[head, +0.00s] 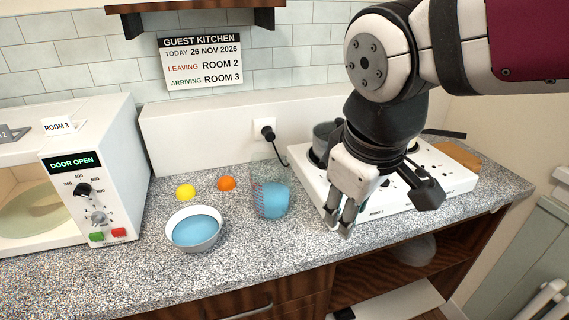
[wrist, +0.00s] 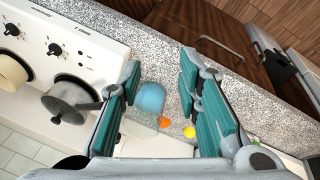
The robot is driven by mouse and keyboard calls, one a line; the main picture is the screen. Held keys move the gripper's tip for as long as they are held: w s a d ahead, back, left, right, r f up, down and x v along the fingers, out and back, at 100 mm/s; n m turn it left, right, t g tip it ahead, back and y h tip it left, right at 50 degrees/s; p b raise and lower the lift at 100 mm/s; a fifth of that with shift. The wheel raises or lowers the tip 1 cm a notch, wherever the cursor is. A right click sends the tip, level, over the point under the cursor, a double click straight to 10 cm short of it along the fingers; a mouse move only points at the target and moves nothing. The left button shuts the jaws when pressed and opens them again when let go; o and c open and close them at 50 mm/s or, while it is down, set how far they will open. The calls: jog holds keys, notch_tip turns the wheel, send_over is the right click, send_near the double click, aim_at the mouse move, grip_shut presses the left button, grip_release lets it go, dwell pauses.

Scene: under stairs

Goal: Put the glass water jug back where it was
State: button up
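The glass water jug (head: 271,195) stands upright on the speckled counter, left of the hob, with blue water in it and red marks on its side. In the wrist view the jug (wrist: 151,98) shows between my fingers but farther off. My gripper (head: 340,218) is to the right of the jug, over the hob's front left corner, pointing down. Its two fingers are apart and nothing is between them; the wrist view also shows the gripper (wrist: 160,88) open. The gripper and the jug are not touching.
Yellow (head: 186,191) and orange (head: 227,184) balls lie behind. The microwave (head: 100,190) is open at left. A grey pot (wrist: 68,101) is on the white hob (head: 445,180). The counter's front is clear.

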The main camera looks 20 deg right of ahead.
jog(key=shift+s+a+r+m+t+y, duration=0.15)
jog(key=shift+s+m+t+y, duration=0.1)
jog(key=shift+s+m, duration=0.5)
jog(key=shift+s+a+m+t+y, duration=0.1)
jog(key=shift+s+m+t+y, duration=0.1)
jog(key=shift+s+m, duration=0.55)
jog(key=shift+s+a+r+m+t+y, duration=0.15)
jog(key=shift+s+m+t+y, duration=0.1)
jog(key=shift+s+m, duration=0.5)
